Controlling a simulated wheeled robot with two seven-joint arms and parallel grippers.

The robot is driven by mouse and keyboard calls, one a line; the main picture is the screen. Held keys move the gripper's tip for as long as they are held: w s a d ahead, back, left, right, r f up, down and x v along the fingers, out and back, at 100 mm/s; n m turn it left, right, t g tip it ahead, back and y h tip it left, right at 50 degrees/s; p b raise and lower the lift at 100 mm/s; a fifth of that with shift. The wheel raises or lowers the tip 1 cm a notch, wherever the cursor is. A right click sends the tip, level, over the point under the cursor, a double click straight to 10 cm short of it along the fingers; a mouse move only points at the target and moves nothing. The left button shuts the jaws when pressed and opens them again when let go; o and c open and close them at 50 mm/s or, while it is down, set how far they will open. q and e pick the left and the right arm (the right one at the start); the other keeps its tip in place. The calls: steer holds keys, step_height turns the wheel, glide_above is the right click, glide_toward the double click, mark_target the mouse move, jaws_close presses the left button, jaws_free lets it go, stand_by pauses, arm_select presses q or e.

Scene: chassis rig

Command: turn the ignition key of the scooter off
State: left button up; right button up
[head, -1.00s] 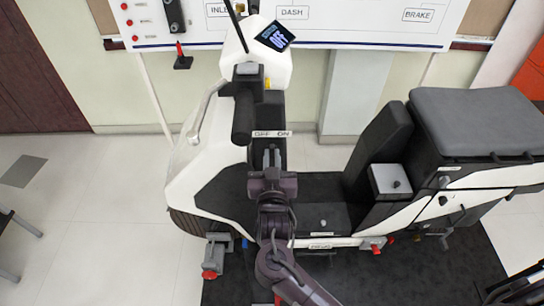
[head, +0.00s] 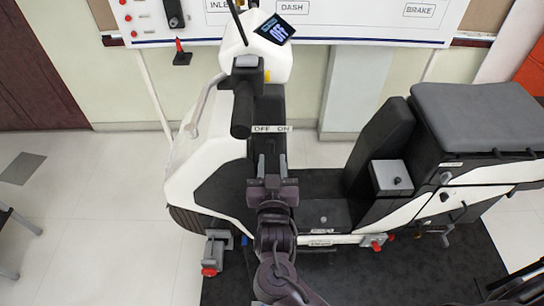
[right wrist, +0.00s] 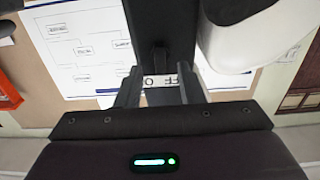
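The white and black scooter (head: 205,150) stands side-on, its front column at left. The OFF/ON label (head: 271,129) of the ignition is on the dark column; it also shows, upside down and partly covered, in the right wrist view (right wrist: 165,81). A small dark part, seemingly the ignition key (right wrist: 158,58), sits by the label; its angle is hard to tell. My left gripper is out of view.
The black handlebar grip (head: 242,112) juts out just left of and above my right gripper. The seat (head: 475,118) and a grey-topped box (head: 391,177) are to the right. A white board (head: 350,22) stands behind. The black footboard area lies below the gripper.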

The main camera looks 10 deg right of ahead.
steer(key=shift+s+a+b, duration=0.2)
steer(key=shift+s+a, duration=0.05)
steer(key=shift+s, duration=0.85)
steer(key=shift+s+a+b, duration=0.2)
steer(key=shift+s, duration=0.85)
